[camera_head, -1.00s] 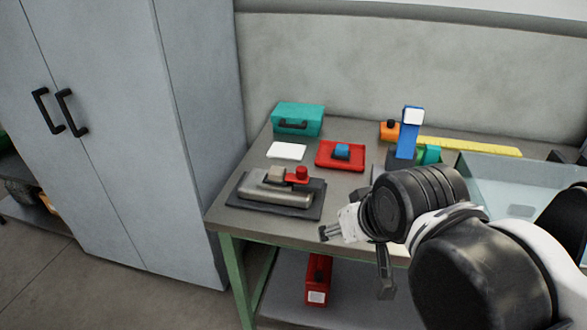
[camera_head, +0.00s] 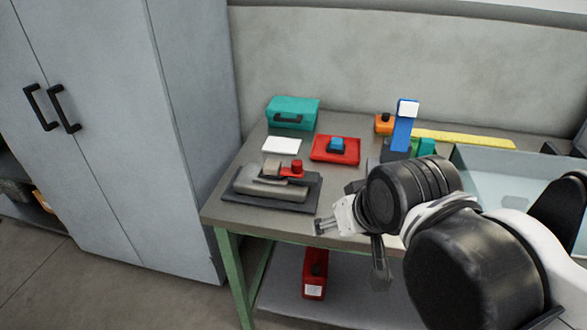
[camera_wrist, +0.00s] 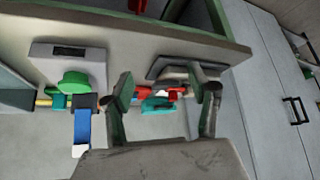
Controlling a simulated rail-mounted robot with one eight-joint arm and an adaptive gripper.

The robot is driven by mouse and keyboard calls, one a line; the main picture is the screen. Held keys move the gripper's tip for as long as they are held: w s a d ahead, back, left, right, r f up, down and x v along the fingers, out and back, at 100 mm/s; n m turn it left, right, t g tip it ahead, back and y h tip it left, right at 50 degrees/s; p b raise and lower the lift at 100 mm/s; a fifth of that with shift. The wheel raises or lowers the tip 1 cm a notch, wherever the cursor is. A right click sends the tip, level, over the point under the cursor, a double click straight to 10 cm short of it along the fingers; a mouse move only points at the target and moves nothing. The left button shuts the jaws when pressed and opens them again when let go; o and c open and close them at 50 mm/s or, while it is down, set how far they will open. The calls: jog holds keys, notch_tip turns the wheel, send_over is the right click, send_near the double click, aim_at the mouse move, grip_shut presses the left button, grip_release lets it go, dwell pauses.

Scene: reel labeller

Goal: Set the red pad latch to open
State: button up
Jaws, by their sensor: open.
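A flat red pad (camera_head: 335,150) with a blue block (camera_head: 337,144) on top lies on the table, in the middle. I cannot read the block's latch position. To its left front, a grey device (camera_head: 272,185) on a dark plate carries a red knob (camera_head: 297,167). My gripper (camera_head: 318,226) is at the table's front edge, right of the grey device and nearer than the red pad, apart from both. In the wrist view my gripper's two fingers (camera_wrist: 164,107) stand wide apart and empty, with red and teal parts seen beyond, between them.
A teal case (camera_head: 293,112) and a white card (camera_head: 282,145) lie at the back left. A blue upright post (camera_head: 404,130), a yellow strip (camera_head: 465,139) and a clear bin (camera_head: 500,175) stand right. A red container (camera_head: 315,278) is on the lower shelf. A grey cabinet (camera_head: 110,120) stands left.

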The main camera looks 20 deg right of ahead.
jog(key=shift+c, duration=1.2)
jog(key=shift+w+r, duration=0.15)
jog(key=shift+r, duration=0.15)
jog(key=shift+c, duration=0.4)
notch_tip(320, 180, up, 10)
jog(key=n+g+p, duration=0.6)
jog(key=g+p, duration=0.1)
jog(key=p, duration=0.5)
send_over(297, 163)
notch_tip(297, 163, down, 14)
jog(key=shift+r, duration=0.15)
jog(key=shift+c, duration=0.5)
grip_shut()
